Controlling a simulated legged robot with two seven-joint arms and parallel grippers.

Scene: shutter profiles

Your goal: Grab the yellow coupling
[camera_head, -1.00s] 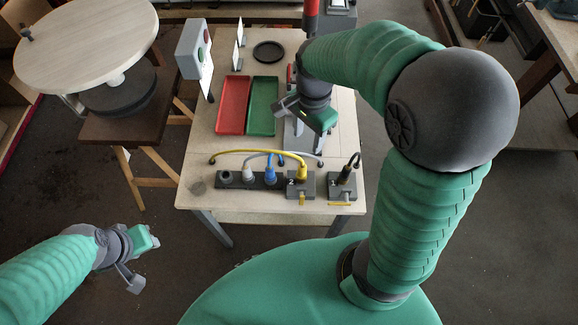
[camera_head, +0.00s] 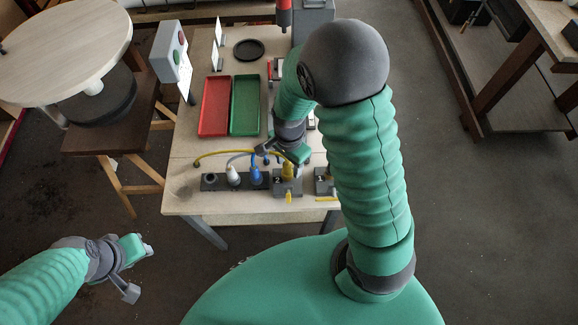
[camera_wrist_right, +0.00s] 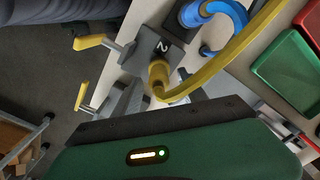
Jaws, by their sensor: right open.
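My left gripper (camera_head: 138,268) is open and empty, low at the left, away from the table.
A blue coupling (camera_head: 256,176) and a white one (camera_head: 233,177) stand in a dark strip to the left. Another grey block (camera_head: 324,184) is at right, partly hidden by my arm. A red tray (camera_head: 214,106) and a green tray (camera_head: 245,106) lie behind. A switch box (camera_head: 168,52) stands at the left edge.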

